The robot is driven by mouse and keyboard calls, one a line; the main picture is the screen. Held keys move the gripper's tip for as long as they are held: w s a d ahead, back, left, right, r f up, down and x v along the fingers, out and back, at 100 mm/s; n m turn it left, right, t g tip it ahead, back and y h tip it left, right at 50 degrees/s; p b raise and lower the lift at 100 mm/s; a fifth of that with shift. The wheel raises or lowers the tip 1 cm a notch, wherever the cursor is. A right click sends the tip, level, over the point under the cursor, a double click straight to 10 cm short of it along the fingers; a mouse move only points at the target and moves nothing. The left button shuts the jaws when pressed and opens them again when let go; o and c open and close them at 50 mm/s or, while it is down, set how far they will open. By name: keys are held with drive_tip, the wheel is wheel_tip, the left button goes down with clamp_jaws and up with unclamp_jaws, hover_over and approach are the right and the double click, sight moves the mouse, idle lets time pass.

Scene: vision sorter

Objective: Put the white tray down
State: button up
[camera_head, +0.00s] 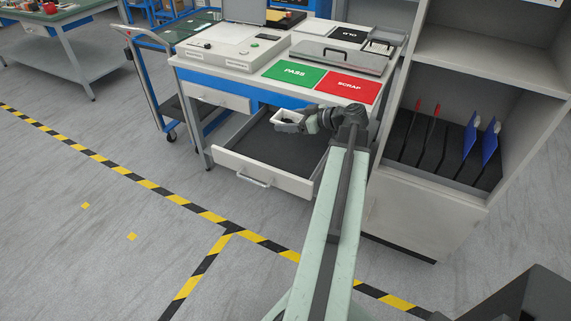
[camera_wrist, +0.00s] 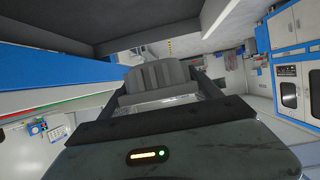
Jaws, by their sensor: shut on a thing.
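My gripper (camera_head: 303,121) is shut on the small white tray (camera_head: 280,126), a shallow open box with a dark inside. It holds the tray over the right part of the open drawer (camera_head: 262,173). I cannot tell whether the tray touches the drawer's dark floor. In the wrist view my gripper (camera_wrist: 162,88) has its two dark fingers either side of a grey ribbed shape. A pale strip shows between them, and I cannot tell if it is the tray.
Above the drawer, the bench top carries a green PASS mat (camera_head: 294,72) and a red SCRAP mat (camera_head: 347,86). A grey shelf cabinet (camera_head: 420,208) with blue and red items stands close on the right. The drawer's left part is empty.

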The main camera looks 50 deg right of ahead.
sight(284, 156)
drive_tip(key=f, duration=0.1)
drive_tip(key=f+b, duration=0.1)
drive_tip(key=w+a+f, duration=0.1)
drive_tip(key=shift+f, duration=0.25)
drive_tip(key=shift+w+a, duration=0.1)
drive_tip(key=shift+a, duration=0.05)
wheel_tip(284, 156, down, 10)
drive_tip(key=b, duration=1)
drive_tip(key=shift+f+b, duration=0.15)
drive_tip(key=shift+b, duration=0.25)
drive_tip(key=shift+r, duration=0.25)
drive_tip(key=shift+f, duration=0.25)
drive_tip(key=o, duration=1.5)
drive_tip(key=shift+r, duration=0.1)
drive_tip(key=shift+c, duration=0.2)
drive_tip(key=shift+r, duration=0.1)
